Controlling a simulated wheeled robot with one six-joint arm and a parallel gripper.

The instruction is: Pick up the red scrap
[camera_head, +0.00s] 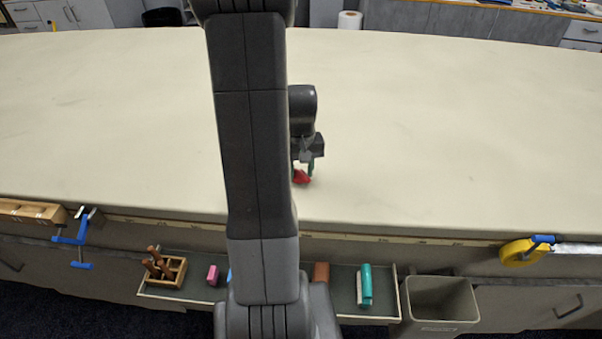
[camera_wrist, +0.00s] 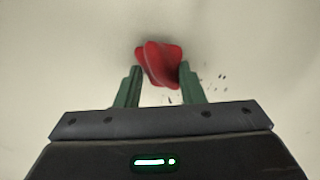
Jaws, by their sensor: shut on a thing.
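The red scrap (camera_head: 301,177) shows small in the head view, at the lower end of my gripper (camera_head: 303,169) over the front part of the table, partly covered by the fingers. In the wrist view the red scrap (camera_wrist: 161,65) looks crumpled or folded and sits between the green fingertips of my gripper (camera_wrist: 159,77). The fingers are shut on it, one at each side. A soft shadow lies around it on the cloth. I cannot tell whether the scrap touches the table or is just above it.
The pale cloth table (camera_head: 450,120) is otherwise clear. Small dark specks (camera_wrist: 222,76) lie right of the scrap. Below the front edge are a tray (camera_head: 340,283) with several items, a grey bin (camera_head: 440,300), a blue clamp (camera_head: 75,240) and a yellow tape roll (camera_head: 517,252).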

